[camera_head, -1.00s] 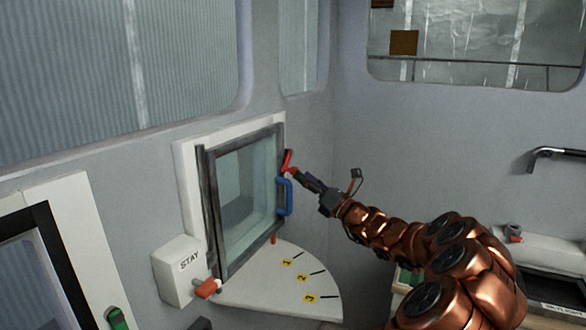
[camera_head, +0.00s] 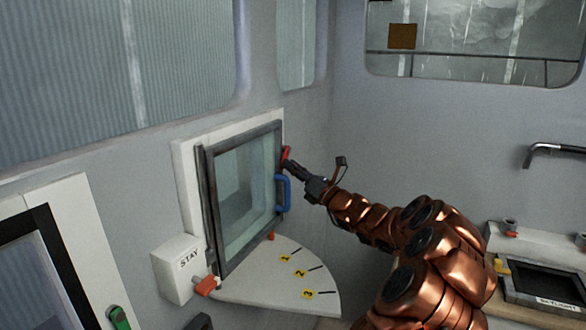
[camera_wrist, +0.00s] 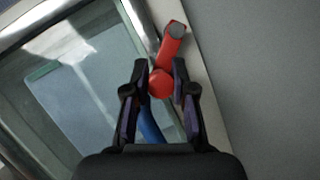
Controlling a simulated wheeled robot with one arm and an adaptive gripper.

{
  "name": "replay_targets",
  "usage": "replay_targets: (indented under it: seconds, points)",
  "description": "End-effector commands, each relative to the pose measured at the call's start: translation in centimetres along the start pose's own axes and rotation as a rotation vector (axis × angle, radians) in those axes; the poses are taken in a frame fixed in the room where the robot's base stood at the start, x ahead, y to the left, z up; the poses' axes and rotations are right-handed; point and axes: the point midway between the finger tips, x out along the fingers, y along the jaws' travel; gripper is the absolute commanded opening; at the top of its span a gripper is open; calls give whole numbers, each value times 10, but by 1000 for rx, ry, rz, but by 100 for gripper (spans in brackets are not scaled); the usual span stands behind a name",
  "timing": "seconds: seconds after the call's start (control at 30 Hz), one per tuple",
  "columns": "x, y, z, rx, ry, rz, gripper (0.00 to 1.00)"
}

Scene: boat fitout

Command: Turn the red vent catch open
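The red vent catch (camera_head: 286,153) sits on the right side of the framed vent window (camera_head: 246,190), above a blue handle (camera_head: 284,193). In the wrist view the catch (camera_wrist: 171,47) slants from a grey round cap at upper right down to a rounded red end. My gripper (camera_head: 292,166) is at the catch. In the head view my gripper hides the catch's lower part.
A white quarter-round shelf (camera_head: 250,288) marked 1, 2 and 3 lies below the window. A white STAY box (camera_head: 178,272) with an orange-red knob (camera_head: 206,286) stands at its left. The grey wall right of the window is bare.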

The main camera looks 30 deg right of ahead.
Motion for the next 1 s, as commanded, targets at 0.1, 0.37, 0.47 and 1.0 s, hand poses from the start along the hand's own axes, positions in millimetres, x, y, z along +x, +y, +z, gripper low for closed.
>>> replay_targets:
  seconds: [0.1, 0.37, 0.47, 1.0]
  points:
    - [0, 0, 0, 0, 0, 0, 7]
    - [0, 0, 0, -1, 0, 0, 0]
    - [0, -1, 0, -9, -2, 4, 0]
    - [-1, -18, -8, -271, -18, 120, 0]
